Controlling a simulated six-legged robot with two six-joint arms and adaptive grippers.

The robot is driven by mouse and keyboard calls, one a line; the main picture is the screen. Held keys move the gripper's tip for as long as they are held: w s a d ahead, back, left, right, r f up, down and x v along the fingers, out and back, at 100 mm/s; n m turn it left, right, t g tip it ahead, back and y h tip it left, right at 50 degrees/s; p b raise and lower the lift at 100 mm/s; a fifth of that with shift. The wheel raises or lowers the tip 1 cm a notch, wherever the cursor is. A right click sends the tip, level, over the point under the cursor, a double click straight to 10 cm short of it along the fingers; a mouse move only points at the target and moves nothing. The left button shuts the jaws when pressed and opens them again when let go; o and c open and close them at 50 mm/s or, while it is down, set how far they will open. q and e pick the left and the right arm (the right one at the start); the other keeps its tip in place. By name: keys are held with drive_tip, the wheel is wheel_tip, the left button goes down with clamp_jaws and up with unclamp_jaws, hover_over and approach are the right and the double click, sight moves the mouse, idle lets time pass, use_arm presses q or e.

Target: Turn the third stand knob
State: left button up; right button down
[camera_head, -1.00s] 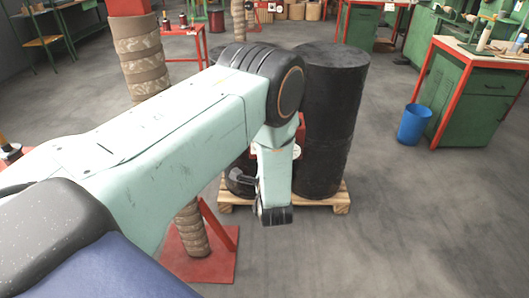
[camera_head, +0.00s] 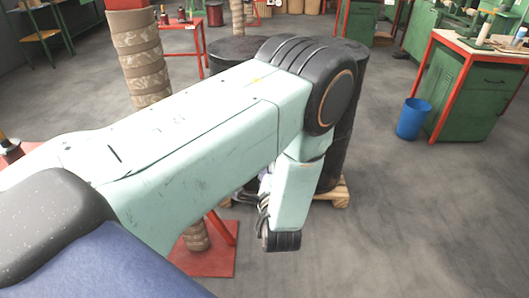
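My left arm crosses the view from the left and bends down at its dark joint. My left gripper (camera_head: 264,192) shows only as a small grey part beside the lower link; its fingertips are mostly hidden, so I cannot tell if it is open or shut. A stand has a tall coil-wrapped column (camera_head: 139,58), a red top (camera_head: 127,4) and a red base plate (camera_head: 212,265); my arm covers its middle. No stand knob can be made out. Which stand is the third I cannot tell. My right gripper is not in view.
Black drums (camera_head: 352,110) stand on a wooden pallet (camera_head: 341,194) behind my arm. A blue bin (camera_head: 412,119) is beside a green workbench (camera_head: 470,95) at right. A red table (camera_head: 186,30) stands at the back. Floor at front right is clear.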

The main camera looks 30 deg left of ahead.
use_arm(q)
drive_tip(key=shift+v, duration=1.95)
drive_tip(key=s+d+f+n+g+h, duration=0.3)
drive_tip(key=s+f+n+g+h, duration=0.4)
drive_tip(key=f, duration=0.5)
drive_tip(key=s+d+f+n+g+h, duration=0.1)
drive_tip(key=s+n+g+h, duration=0.1)
drive_tip(key=s, duration=1)
drive_tip(key=s+d+f+n+g+h, duration=0.1)
drive_tip(key=s+n+g, duration=0.3)
drive_tip(key=s, duration=0.8)
drive_tip(key=shift+f+n+h, duration=0.4)
drive_tip(key=shift+f+h, duration=0.1)
drive_tip(key=shift+f, duration=0.15)
drive_tip(key=shift+d, duration=0.15)
